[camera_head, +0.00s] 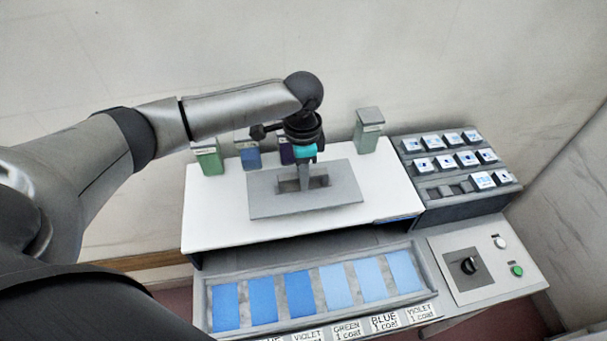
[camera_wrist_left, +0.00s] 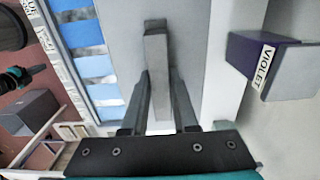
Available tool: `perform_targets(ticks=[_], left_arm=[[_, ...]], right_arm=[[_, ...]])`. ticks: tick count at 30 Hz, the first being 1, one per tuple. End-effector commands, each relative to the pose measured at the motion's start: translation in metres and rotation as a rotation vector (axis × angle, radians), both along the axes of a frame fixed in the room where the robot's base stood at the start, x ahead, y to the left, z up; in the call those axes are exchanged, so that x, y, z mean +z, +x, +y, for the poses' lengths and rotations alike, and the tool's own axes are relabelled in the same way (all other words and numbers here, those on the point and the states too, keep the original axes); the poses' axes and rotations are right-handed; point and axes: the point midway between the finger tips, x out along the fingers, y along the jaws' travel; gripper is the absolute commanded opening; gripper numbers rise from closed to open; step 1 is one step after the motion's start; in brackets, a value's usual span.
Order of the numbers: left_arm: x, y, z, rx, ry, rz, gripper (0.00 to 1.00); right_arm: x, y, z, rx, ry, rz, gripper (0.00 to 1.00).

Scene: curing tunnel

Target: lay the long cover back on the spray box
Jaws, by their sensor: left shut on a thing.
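The long cover appears to be the flat grey plate (camera_head: 340,194) over the white top (camera_head: 210,226). I cannot tell whether it rests there or hangs just above. My left gripper (camera_head: 304,182) points down at its middle. In the left wrist view, the left gripper (camera_wrist_left: 158,100) is shut on an upright grey bar (camera_wrist_left: 156,45), seemingly the cover's handle. The grey surface (camera_wrist_left: 200,50) spreads behind it. The spray box is not clearly told apart from the white-topped unit. What looks like my right gripper (camera_wrist_left: 17,77) shows small at the left edge; its jaws are unclear.
Green (camera_head: 208,158), blue (camera_head: 248,158) and violet (camera_wrist_left: 262,62) containers and a grey-green one (camera_head: 368,130) stand at the back. Blue panels (camera_head: 299,294) lie in front. A rack of several white blocks (camera_head: 447,160) and a knob panel (camera_head: 468,265) are at right.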

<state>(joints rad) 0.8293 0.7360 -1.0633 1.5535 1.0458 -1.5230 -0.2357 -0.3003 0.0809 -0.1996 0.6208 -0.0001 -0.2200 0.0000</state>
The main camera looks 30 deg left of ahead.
Motion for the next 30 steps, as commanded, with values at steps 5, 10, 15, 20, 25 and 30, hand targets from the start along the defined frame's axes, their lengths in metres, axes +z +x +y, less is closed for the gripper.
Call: perform_targets(ticks=[5, 10, 15, 20, 25, 30], left_arm=[[-0.015, 0.0, 0.0, -0.001, 0.0, -0.001, 0.0], [-0.026, 0.0, 0.0, 0.0, 0.001, -0.002, 0.0], [-0.037, 0.0, 0.0, 0.001, 0.002, 0.001, 0.0], [-0.048, 0.0, 0.0, 0.001, -0.001, 0.001, 0.0], [-0.053, 0.0, 0.0, 0.002, 0.001, -0.001, 0.0], [-0.053, 0.0, 0.0, 0.001, 0.0, -0.001, 0.0]], right_arm=[[-0.02, 0.0, 0.0, 0.0, 0.0, 0.0, 0.0], [-0.035, 0.0, 0.0, 0.0, 0.0, 0.0, 0.0], [-0.044, 0.0, 0.0, 0.0, 0.0, 0.0, 0.0], [-0.047, 0.0, 0.0, 0.0, 0.001, 0.001, 0.0], [-0.048, 0.0, 0.001, 0.0, 0.001, 0.001, 0.0], [-0.048, 0.0, 0.001, 0.0, 0.001, 0.0, 0.0]])
